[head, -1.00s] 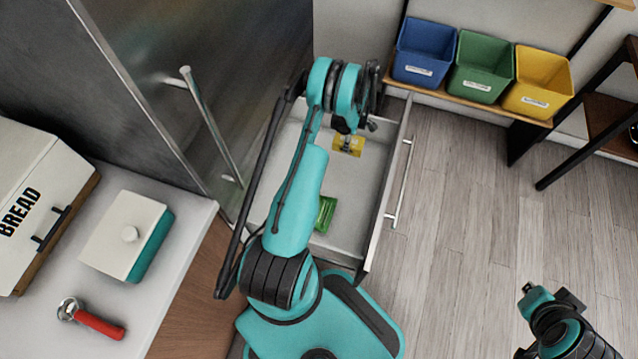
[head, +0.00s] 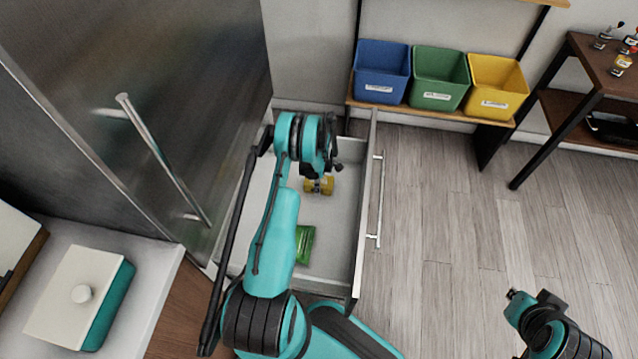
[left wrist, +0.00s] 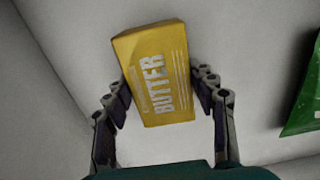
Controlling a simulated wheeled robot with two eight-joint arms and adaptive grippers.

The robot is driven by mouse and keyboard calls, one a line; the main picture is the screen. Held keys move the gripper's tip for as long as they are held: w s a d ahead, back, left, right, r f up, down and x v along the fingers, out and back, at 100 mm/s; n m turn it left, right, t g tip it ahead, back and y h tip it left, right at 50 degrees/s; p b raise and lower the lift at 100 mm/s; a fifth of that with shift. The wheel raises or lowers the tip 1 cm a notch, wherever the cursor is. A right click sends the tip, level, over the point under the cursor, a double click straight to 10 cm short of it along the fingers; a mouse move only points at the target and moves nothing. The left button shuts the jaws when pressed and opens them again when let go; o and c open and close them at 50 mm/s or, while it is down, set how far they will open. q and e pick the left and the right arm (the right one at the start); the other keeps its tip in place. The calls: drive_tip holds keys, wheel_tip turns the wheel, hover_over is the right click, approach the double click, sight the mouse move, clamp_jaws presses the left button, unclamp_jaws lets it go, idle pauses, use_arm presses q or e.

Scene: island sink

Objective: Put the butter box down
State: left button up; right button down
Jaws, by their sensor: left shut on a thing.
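The yellow butter box (left wrist: 160,75) is between the fingers of my left gripper (left wrist: 164,100) in the left wrist view, its printed face toward the camera. In the head view the butter box (head: 320,186) shows under my left gripper (head: 320,176), inside the outline of the open drawer (head: 335,235). The gripper is shut on the box. I cannot tell whether the box touches the drawer floor. My right gripper (head: 514,296) is at the lower right, over the floor and away from the drawer; its jaw state is unclear.
A green packet (head: 305,243) lies in the drawer, nearer than the box; it also shows in the left wrist view (left wrist: 304,95). Bare drawer floor surrounds the box. Blue, green and yellow bins stand on a shelf behind. A lidded dish (head: 80,292) sits on the left counter.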

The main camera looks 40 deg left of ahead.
use_arm(q)
drive_tip(key=shift+r, duration=0.1)
drive_tip(key=o, duration=1.4)
drive_tip(key=shift+c, duration=0.2)
drive_tip(key=w+d+r+m+t+p, duration=0.1)
drive_tip(key=d+r+m+p, duration=0.15)
drive_tip(key=r, duration=1.05)
drive_tip(key=w+d+r+m+p, duration=0.1)
drive_tip(key=d+r+m+p, duration=0.15)
drive_tip(key=r, duration=1.05)
drive_tip(key=s+d+r+m+t, duration=0.1)
drive_tip(key=s+d+r+m, duration=0.15)
drive_tip(key=d+r, duration=0.35)
drive_tip(key=s+d+r+m+t, duration=0.15)
drive_tip(key=d+r+m, duration=0.25)
drive_tip(key=r, duration=0.5)
drive_tip(key=s+d+r+m+t, duration=0.2)
drive_tip(key=s+d+m, duration=0.4)
drive_tip(key=s, duration=0.3)
drive_tip(key=s+d+r+m+t, duration=0.1)
drive_tip(key=s+d+r+m, duration=0.4)
drive_tip(key=s+d, duration=0.3)
drive_tip(key=shift+s+m+t+b, duration=0.35)
drive_tip(key=shift+s+m+b, duration=0.1)
drive_tip(key=shift+m, duration=0.2)
